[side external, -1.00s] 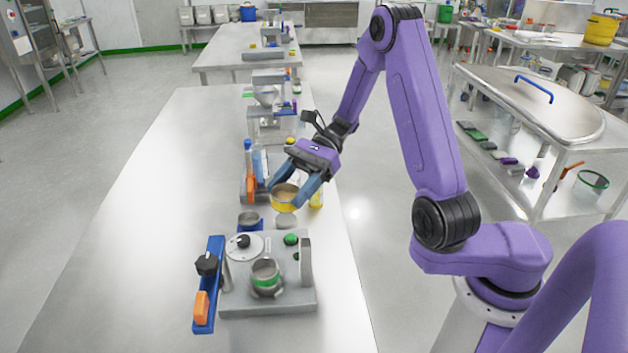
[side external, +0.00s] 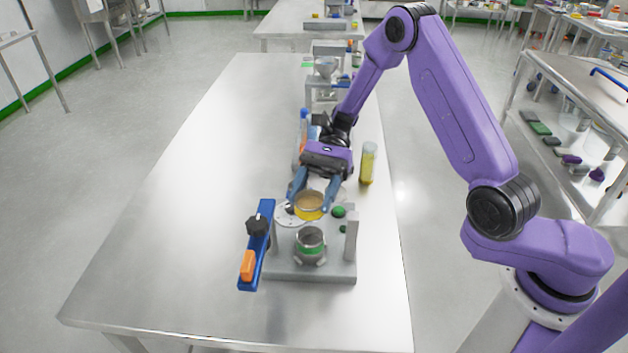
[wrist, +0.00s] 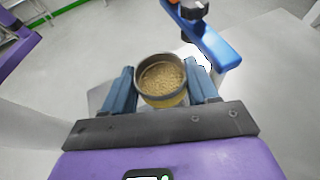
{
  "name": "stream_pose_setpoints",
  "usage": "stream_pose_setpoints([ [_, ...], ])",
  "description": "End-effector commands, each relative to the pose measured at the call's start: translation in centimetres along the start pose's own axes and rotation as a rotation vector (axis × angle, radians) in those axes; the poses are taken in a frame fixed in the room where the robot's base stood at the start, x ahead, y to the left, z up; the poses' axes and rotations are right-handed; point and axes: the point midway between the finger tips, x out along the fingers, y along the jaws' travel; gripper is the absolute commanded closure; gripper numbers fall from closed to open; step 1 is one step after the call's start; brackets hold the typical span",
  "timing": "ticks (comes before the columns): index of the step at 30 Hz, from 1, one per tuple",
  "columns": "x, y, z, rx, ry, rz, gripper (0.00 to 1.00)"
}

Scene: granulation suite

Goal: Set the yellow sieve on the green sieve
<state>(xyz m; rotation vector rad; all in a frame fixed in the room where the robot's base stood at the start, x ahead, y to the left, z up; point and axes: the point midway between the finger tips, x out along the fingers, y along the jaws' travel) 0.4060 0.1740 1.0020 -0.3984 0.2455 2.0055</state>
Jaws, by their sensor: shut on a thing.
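The yellow sieve (side external: 309,206) is a round metal cup with a yellow band. My gripper (side external: 311,200) is shut on it, one blue finger on each side. In the wrist view the yellow sieve (wrist: 162,80) shows tan granules inside and sits between my fingertips (wrist: 162,88). The green sieve (side external: 310,246) is a metal cup with a green band, upright on the grey base of a machine. In the side view the yellow sieve is above and behind the green sieve, apart from it. The green sieve cannot be made out in the wrist view.
The grey machine base (side external: 325,272) has an upright post (side external: 351,234) at its right and a green button (side external: 338,211). A yellow-filled cylinder (side external: 368,163) stands behind. The table's left side is bare.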

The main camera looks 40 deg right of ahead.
Motion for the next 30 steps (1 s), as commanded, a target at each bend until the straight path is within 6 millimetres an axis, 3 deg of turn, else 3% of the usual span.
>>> stream_pose_setpoints([
  [21,1.8,0.0,-4.3,0.001,-0.001,0.0,0.75],
  [30,2.1,0.0,-5.1,0.0,0.0,0.0,0.75],
])
